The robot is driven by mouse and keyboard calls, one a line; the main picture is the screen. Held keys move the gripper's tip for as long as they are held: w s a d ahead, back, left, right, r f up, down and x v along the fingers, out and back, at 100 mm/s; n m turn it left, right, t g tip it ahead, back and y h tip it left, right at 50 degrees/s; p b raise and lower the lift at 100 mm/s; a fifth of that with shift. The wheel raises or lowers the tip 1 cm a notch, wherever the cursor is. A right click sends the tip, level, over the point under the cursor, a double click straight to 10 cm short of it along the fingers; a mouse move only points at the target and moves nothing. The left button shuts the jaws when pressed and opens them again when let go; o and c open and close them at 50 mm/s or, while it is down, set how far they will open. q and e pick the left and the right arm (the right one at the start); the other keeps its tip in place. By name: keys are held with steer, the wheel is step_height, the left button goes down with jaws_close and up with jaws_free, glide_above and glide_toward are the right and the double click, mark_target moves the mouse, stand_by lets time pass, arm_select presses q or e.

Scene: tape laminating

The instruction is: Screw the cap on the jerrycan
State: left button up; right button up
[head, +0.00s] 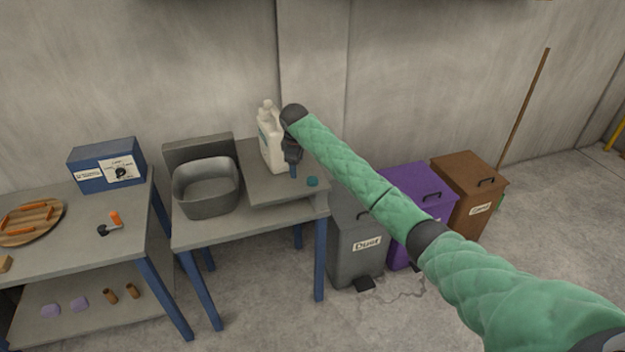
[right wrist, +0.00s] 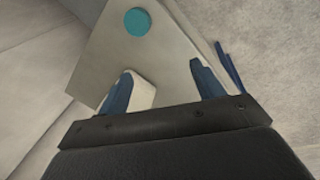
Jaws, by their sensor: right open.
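The white jerrycan (head: 268,148) stands upright at the back of the grey table beside the sink; my right arm partly covers its right side. A teal round cap (head: 312,181) lies on the table near its front right corner, apart from the jerrycan. My right gripper (head: 294,168) points down just right of the jerrycan and left of the cap. In the right wrist view its two blue fingers (right wrist: 165,82) are spread with nothing held, and the cap (right wrist: 137,21) lies beyond them. A pale piece behind one finger may be the jerrycan. My left gripper is not in view.
A grey sink basin (head: 206,187) is left of the jerrycan. A workbench (head: 60,235) with a blue box (head: 107,165) stands further left. Grey, purple (head: 418,188) and brown (head: 468,190) bins stand right of the table. Bare tabletop surrounds the cap.

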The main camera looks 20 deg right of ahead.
mark_target(312, 179)
steer(key=w+d+n, duration=0.1)
steer(key=d, duration=0.1)
steer(key=w+d+n+g, duration=0.1)
steer(key=w+d+f+n+g, duration=0.1)
steer(key=d, duration=0.1)
steer(key=shift+d+n, duration=0.3)
steer(key=shift+n, duration=0.1)
steer(key=shift+d+f+n+y, duration=0.25)
steer(key=shift+d+n+y, duration=0.05)
steer(key=shift+d+n, duration=0.1)
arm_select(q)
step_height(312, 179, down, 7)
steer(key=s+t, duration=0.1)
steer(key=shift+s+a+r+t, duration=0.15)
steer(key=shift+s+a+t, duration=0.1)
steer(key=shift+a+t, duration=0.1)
arm_select(e)
steer(key=shift+a, duration=0.1)
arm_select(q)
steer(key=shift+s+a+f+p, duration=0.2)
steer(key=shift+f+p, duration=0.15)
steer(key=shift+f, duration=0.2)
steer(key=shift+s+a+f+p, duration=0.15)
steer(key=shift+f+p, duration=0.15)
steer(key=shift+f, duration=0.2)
arm_select(e)
steer(key=shift+s+f, duration=0.1)
steer(key=shift+f, duration=1.25)
